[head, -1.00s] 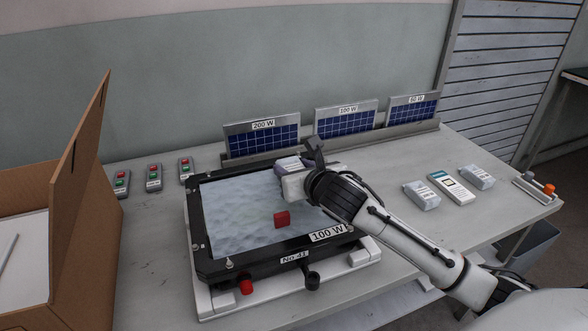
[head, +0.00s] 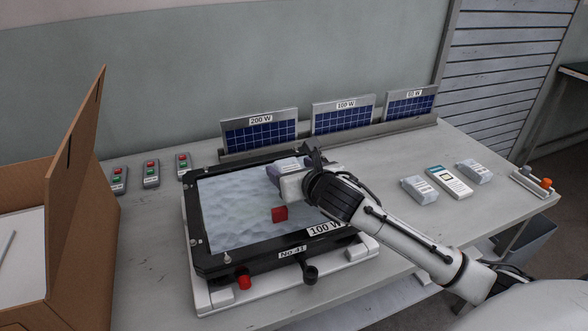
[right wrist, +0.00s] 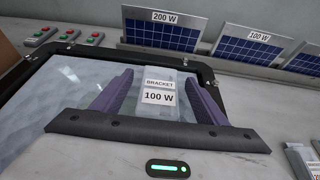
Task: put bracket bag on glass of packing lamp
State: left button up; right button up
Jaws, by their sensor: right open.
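The lamp is a black-framed floodlight lying face up, labelled 100 W and No 41, with a pale rippled glass (head: 230,215). My right gripper (right wrist: 158,95) is open over the far right part of this glass. The bracket bag (right wrist: 161,83), a clear bag labelled BRACKET 100 W, is between its two purple fingers, with gaps at both sides. The bag appears to lie on the glass, but its underside is hidden. In the head view the gripper largely covers the bag. My left gripper is not in view.
Solar panels labelled 200 W (head: 260,133), 100 W (head: 343,118) and 60 W (head: 410,104) stand behind. An open carton (head: 75,215) is at left. Two more bags and a white box (head: 449,181) lie at right.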

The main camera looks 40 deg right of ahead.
jog(key=v, duration=0.9)
jog(key=shift+s+r+p, duration=0.1)
jog(key=shift+s+p, duration=0.05)
jog(key=shift+p, duration=0.25)
jog(key=shift+s+a+r, duration=0.1)
jog(key=shift+s+r, duration=0.05)
jog(key=shift+s, duration=0.3)
